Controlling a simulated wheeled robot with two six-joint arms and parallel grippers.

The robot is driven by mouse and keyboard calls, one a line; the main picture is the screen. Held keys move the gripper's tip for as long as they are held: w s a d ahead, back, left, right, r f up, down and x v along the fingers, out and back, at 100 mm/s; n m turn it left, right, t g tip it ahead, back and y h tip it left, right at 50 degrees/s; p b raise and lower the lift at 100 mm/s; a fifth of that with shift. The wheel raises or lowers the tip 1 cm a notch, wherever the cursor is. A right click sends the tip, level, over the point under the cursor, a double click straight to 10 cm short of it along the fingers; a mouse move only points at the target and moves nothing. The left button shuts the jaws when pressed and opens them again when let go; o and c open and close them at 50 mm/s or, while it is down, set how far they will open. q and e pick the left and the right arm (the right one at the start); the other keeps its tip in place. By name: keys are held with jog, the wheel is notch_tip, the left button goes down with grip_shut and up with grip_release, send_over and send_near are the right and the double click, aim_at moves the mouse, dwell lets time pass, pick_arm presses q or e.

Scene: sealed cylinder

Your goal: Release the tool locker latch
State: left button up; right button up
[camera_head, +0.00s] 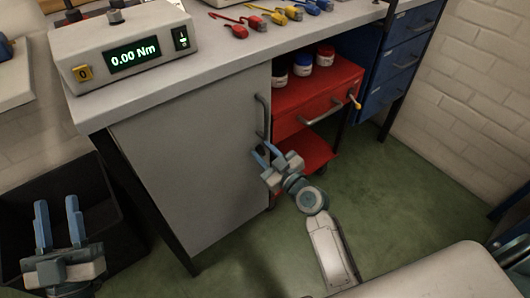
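A grey cabinet door (190,160) under the workbench has a dark vertical bar handle (260,117) near its right edge. I cannot make out a separate latch on this door. My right gripper (266,154) is just below the lower end of the handle, with its two blue fingers apart and nothing visible between them. I cannot tell whether a fingertip touches the handle or door. My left gripper (58,222) is at the lower left, fingers pointing up, open and empty, far from the handle.
A torque meter (125,48) sits on the bench. A black bin (85,190) is behind my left gripper. Green floor (400,190) is clear at right.

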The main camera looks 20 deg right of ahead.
grip_shut()
